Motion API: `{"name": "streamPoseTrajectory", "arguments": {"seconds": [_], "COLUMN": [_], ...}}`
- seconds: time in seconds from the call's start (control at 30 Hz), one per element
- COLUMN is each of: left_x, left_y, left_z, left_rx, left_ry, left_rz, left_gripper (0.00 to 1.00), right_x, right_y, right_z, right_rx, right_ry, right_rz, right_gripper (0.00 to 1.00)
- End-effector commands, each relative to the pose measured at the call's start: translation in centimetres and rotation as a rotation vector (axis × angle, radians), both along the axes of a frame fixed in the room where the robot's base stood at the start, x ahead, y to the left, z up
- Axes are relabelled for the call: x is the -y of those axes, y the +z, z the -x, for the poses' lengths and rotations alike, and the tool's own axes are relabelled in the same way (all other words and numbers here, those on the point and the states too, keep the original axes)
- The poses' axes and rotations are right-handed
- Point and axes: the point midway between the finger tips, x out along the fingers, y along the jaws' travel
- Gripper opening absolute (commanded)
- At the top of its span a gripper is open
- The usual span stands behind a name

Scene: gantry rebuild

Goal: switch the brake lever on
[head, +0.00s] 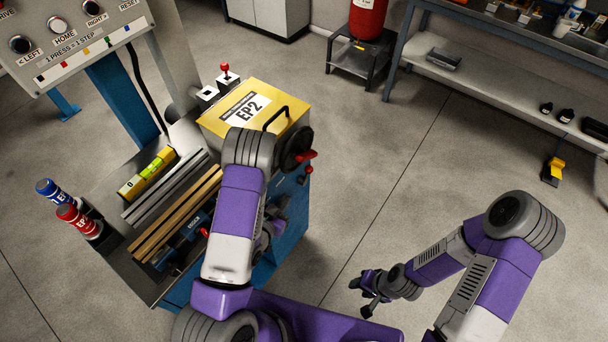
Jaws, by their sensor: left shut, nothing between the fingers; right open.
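A lever with a red ball knob (224,68) stands upright from a pale slotted plate behind the yellow EP2 cover (217,119). No label on it is readable, so I cannot tell if it is the brake lever. Other red-tipped handles show at the machine's right side (306,155) and near its front (204,232). My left arm reaches up across the machine's front. My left gripper (277,223) is mostly hidden behind that arm, low by the blue side, shut and empty. My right gripper (369,292) is open and empty over bare floor, well right of the machine.
A control panel (80,45) with buttons stands at the upper left. A shelf bench (480,75) is at the upper right.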

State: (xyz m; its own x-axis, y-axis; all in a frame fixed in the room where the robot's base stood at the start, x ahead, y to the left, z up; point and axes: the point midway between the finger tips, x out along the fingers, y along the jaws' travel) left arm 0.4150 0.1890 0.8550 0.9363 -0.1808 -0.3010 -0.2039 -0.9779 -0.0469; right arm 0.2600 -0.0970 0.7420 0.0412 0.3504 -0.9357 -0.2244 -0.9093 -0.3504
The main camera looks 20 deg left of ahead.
Motion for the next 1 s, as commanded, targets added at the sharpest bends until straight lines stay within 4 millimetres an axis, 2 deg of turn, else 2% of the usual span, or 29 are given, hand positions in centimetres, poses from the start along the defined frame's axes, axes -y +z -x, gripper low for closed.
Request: {"name": "streamPoseTrajectory", "arguments": {"seconds": [0.17,0.7,1.0], "left_x": [0.3,2.2,2.5], "left_y": [-0.4,-3.5,-4.2], "left_z": [-1.2,-11.0,-13.0], "left_rx": [0.003,0.002,-0.001], "left_ry": [-0.002,-0.002,0.000], "left_rz": [0.000,-0.001,0.000], "left_gripper": [0.00,0.00,0.00], "right_x": [0.0,0.0,0.0], "right_y": [0.0,-0.4,-0.5], "right_z": [0.0,0.0,0.0], "right_rx": [0.001,0.001,0.001], "right_ry": [0.000,0.000,0.000], "right_rz": [0.000,0.000,0.000], "right_gripper": [0.42,0.42,0.42]}}
